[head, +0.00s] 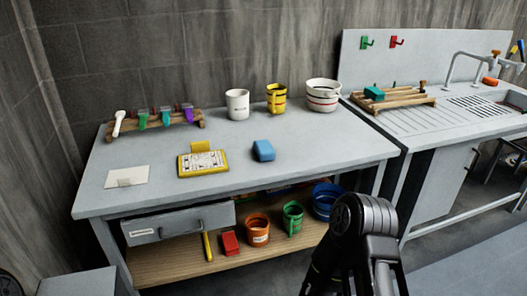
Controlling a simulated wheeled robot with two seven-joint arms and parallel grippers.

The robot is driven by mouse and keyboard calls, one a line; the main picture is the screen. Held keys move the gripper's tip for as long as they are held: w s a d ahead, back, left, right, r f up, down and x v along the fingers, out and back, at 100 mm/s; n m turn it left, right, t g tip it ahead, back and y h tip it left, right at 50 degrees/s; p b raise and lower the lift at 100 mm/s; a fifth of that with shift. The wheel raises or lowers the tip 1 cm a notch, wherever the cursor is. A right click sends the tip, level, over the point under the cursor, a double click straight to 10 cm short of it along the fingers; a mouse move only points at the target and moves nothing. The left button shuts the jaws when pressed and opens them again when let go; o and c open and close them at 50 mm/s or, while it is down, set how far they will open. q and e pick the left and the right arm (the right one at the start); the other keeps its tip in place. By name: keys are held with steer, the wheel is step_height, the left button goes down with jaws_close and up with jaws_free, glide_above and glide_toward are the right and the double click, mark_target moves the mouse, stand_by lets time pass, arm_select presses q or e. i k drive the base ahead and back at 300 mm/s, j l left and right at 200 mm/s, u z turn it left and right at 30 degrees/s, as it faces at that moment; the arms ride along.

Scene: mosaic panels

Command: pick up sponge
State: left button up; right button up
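A blue sponge-like block (263,150) lies on the grey workbench top (330,150), right of a yellow clipboard-like panel. A teal-green block (373,93) sits on a wooden rack by the sink, and a small orange item (490,81) lies near the tap; I cannot tell if either is a sponge. A black part of my arm rises at the bottom, right of centre, in front of the bench and apart from the blue block. No gripper fingers show in the head view.
The yellow panel (202,163), a white card (128,177), a white cup (238,104), a yellow cup (276,98) and a white bowl (322,96) stand on the bench. A tool rack (155,125) is at back left. Buckets and a drawer (180,222) are below. The bench's front right is clear.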

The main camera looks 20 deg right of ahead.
mark_target(265, 150)
steer(key=l+u, duration=0.15)
steer(key=u, duration=0.25)
steer(key=l+u, duration=0.15)
steer(key=u, duration=0.25)
steer(key=l+u, duration=0.2)
steer(key=u, duration=0.2)
steer(key=k+l+u, duration=0.15)
steer(key=l, duration=0.3)
steer(key=k+l+u, duration=0.15)
steer(key=l, duration=0.25)
steer(key=k+l+u, duration=0.2)
steer(key=l, duration=0.2)
steer(key=k+l+u, duration=0.15)
steer(key=l, duration=0.2)
steer(key=k, duration=0.05)
